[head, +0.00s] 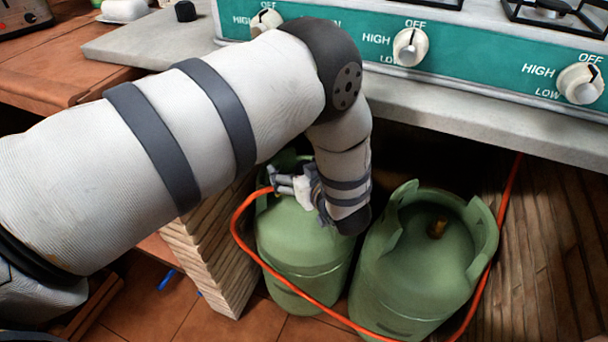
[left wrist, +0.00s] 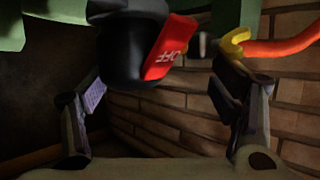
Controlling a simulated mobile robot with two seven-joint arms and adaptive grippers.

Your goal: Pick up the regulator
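The regulator (left wrist: 128,45) shows in the left wrist view as a black round body with a red lever (left wrist: 170,48) marked OFF. The orange hose (left wrist: 285,47) with a yellow end piece (left wrist: 236,42) comes in at its right. My left gripper (left wrist: 158,92) is open, its fingers apart on either side below the regulator, with no finger seen closed on it. In the head view my left gripper (head: 290,186) is at the top of the left green gas cylinder (head: 300,245); the regulator cannot be made out there. My right gripper is not in view.
A second green cylinder (head: 415,265) with a brass valve stands close at right. The orange hose (head: 240,235) loops in front of both. A grey counter (head: 480,115) with a teal stove front (head: 460,65) overhangs them. A brick wall (head: 205,245) stands at left.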

